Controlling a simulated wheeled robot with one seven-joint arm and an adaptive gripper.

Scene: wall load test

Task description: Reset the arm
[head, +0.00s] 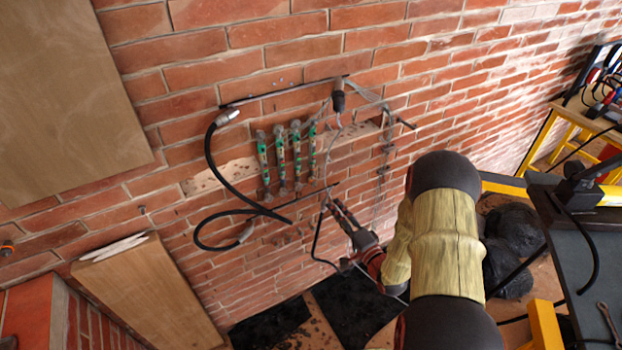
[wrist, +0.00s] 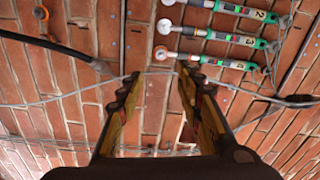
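My arm (head: 445,240) reaches from the lower right toward a brick wall. My gripper (head: 338,210) is near the wall, below the row of green-and-silver devices (head: 297,155). In the wrist view my gripper (wrist: 158,80) has its two fingers spread apart, with only bricks and a thin cable between the tips. Several numbered green-and-silver devices (wrist: 215,40) show just beyond the fingertips. The gripper holds nothing that I can see. Whether the fingers touch the wall or the cable cannot be told.
A black hose (head: 213,165) loops on the wall left of the devices. A dark hanging tool (head: 338,100) and a chain (head: 383,170) are close by. Wooden boards (head: 150,290) stand at left. Black bags (head: 512,230) and a dark table (head: 590,255) are at right.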

